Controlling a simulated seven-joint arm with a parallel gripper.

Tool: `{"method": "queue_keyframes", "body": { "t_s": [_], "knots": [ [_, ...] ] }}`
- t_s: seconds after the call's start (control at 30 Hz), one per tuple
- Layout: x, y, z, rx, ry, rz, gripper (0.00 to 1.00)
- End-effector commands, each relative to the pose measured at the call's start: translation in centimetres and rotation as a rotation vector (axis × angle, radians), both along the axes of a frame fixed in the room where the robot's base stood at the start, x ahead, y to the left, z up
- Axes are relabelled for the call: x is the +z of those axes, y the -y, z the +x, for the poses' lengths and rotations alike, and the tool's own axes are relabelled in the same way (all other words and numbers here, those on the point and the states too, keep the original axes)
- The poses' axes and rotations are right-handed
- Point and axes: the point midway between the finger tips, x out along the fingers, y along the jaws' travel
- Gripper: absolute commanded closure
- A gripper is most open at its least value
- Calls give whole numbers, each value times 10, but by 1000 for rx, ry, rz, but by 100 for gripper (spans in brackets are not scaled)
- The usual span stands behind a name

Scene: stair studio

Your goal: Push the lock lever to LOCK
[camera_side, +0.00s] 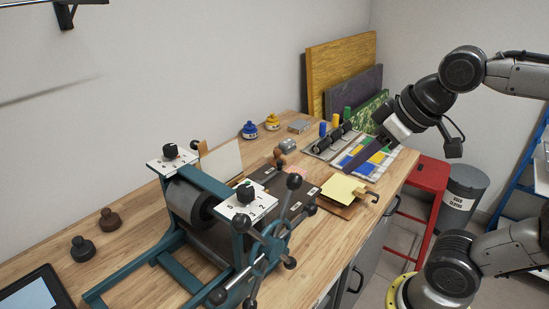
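A teal etching press (165,258) stands on the wooden bench, with a dark roller (190,203) between its two side frames. White dial plates with black knobs top the far frame (171,152) and the near frame (246,193). A spoked wheel (268,243) with black ball ends is on the near side. I cannot tell which part is the lock lever, and no LOCK marking is readable. My gripper (364,156) points down and left above the colour swatches, right of the press and apart from it. Its fingers are too small and dark to read.
Yellow paper (343,189) on a board, colour swatches (372,161) and ink rollers (327,142) lie right of the press. Coloured boards (342,65) lean behind. Dark handled weights (83,248) and a tablet (33,294) are at left. A red stool (431,175) stands beyond the bench edge.

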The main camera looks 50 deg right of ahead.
Motion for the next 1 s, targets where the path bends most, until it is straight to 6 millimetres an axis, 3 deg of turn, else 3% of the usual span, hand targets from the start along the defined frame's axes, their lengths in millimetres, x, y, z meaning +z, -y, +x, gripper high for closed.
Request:
{"method": "queue_keyframes", "body": {
  "t_s": [0.03,0.17,0.3,0.47,0.67,0.8,1.0],
  "knots": [
    [13,2,19,-6,0,-1,77],
    [35,9,62,-21,-1,-3,100],
    [47,20,108,-41,-15,-4,100],
    [49,35,160,-65,-38,-4,100],
    [31,60,221,-100,-83,1,100],
    [8,79,256,-128,-124,7,100],
    [-29,99,281,-158,-187,18,100]
  ]
}}
